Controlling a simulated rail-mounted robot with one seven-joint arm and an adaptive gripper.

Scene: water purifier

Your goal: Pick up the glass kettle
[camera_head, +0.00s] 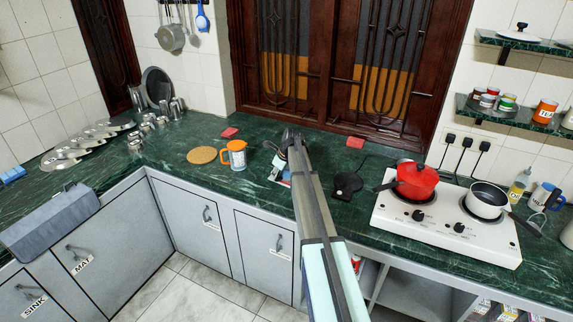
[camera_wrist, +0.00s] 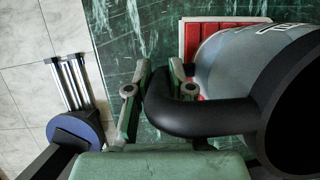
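In the wrist view the glass kettle (camera_wrist: 222,62) has a greyish see-through body with partly visible lettering, a dark end and a thick black loop handle (camera_wrist: 205,118). My gripper (camera_wrist: 160,70) has one finger on the outer side of the handle and the other inside the loop. The handle fills the gap, and the fingers look shut on it. In the head view my gripper (camera_head: 291,138) is over the back of the green counter, left of the black round base (camera_head: 347,185). There my arm and gripper hide most of the kettle.
A mug with orange trim (camera_head: 235,154) and a round cork mat (camera_head: 201,155) stand to the left. Right is a white stove (camera_head: 446,222) with a red pot (camera_head: 415,182) and a white pan (camera_head: 486,200). A red thing (camera_wrist: 192,35) lies beside the kettle.

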